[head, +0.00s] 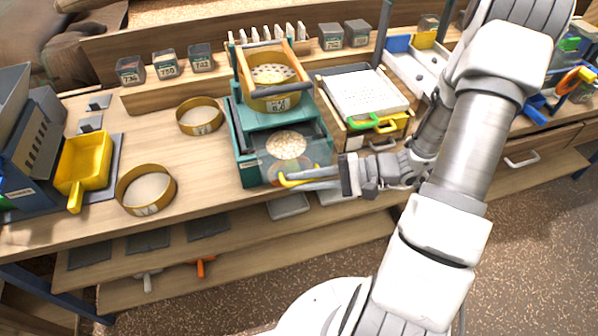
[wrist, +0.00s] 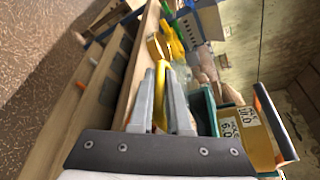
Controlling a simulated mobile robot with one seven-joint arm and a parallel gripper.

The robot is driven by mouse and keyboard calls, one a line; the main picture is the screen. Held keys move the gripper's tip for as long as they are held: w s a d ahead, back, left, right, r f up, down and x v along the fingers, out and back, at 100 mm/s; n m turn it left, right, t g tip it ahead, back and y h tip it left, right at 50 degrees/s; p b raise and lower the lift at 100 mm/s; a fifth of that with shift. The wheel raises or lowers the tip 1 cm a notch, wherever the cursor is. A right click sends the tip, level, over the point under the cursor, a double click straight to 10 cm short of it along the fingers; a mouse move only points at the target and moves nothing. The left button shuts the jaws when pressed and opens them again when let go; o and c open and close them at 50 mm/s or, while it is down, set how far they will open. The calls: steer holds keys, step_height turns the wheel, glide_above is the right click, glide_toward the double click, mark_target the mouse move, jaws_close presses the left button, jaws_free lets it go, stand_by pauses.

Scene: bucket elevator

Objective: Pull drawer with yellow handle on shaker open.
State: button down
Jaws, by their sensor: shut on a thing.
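The teal shaker (head: 246,143) stands on the bench, with a brass sieve (head: 272,97) in its upper part. A pile of pale grains (head: 287,145) shows low in its front opening. The yellow handle (head: 290,182) is at the shaker's lower front. My gripper (head: 306,182) reaches in from the right and is shut on this handle. In the wrist view the yellow handle (wrist: 160,88) sits between the two grey fingers. How far the drawer stands out is hard to tell.
Right of the shaker is a wooden box with a white perforated tray (head: 365,93) and green and yellow handles. Two brass sieves (head: 146,190) and a yellow scoop (head: 84,163) lie left. The bench front edge runs just below the handle; a lower shelf is underneath.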

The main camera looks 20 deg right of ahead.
steer(key=c, duration=1.2)
jaws_free()
steer(key=shift+o, duration=0.2)
steer(key=v, duration=1.7)
steer(key=shift+d, duration=0.25)
